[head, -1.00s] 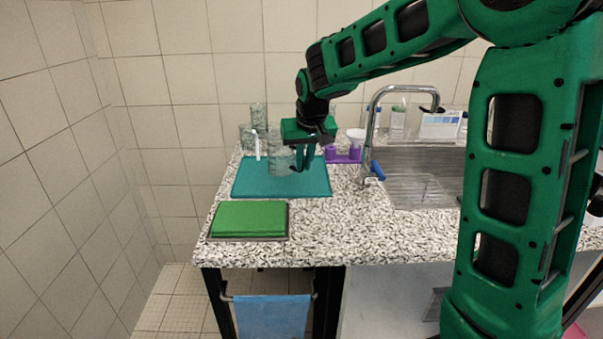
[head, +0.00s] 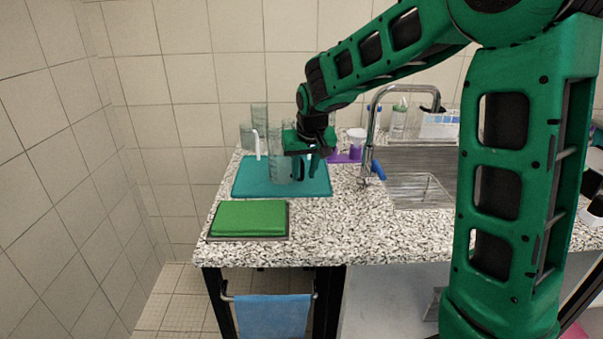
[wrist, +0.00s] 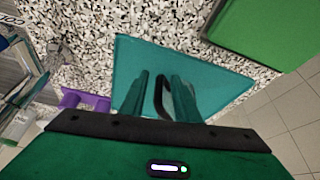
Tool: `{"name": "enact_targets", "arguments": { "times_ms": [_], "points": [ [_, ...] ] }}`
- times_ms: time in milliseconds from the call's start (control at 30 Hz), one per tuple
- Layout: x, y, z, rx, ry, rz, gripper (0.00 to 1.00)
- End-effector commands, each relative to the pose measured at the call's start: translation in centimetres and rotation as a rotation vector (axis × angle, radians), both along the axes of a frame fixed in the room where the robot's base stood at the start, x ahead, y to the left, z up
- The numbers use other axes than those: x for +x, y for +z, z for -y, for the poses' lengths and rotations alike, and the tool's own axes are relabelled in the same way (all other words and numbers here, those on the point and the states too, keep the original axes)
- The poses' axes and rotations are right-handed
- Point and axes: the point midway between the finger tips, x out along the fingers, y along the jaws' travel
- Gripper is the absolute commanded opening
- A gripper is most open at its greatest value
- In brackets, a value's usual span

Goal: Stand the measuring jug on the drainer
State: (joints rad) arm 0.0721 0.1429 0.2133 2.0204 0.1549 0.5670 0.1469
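The clear measuring jug (head: 280,158) stands upright on the teal mat (head: 243,184) in the head view. Its dark handle (head: 299,168) is on its right side. My gripper (head: 306,166) points down at that side of the jug. In the wrist view the two green fingers (wrist: 166,100) are apart, and the black handle (wrist: 159,97) shows between them, with a gap on its left. Contact with the handle is not clear. The jug's clear body is hard to make out there. The grey ribbed drainer (head: 410,160) is by the sink, right of the tap.
More clear vessels (head: 259,120) stand behind the jug. A purple stand (head: 345,158) is right of my gripper. The tap (head: 371,130) rises between mat and drainer. A green block (head: 249,217) lies on a tray in front. Bottles and a white box (head: 438,125) stand behind the sink.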

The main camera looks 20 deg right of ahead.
Motion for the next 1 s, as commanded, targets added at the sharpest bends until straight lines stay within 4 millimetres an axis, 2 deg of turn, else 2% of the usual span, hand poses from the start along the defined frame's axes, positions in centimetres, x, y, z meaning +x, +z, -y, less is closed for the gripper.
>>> {"name": "enact_targets", "arguments": {
  "times_ms": [167,400,600,800,1000],
  "points": [
    [-0.7,2.0,-0.1,0.0,0.0,0.004,0.29],
    [-2.6,6.4,-0.3,0.0,-0.001,0.004,0.29],
    [-3.9,9.4,-0.5,0.0,-0.001,0.004,0.29],
    [-4.6,10.8,-0.5,0.0,0.0,0.002,0.29],
    [-4.8,11.0,-0.4,0.0,-0.002,-0.001,0.29]
  ]
}}
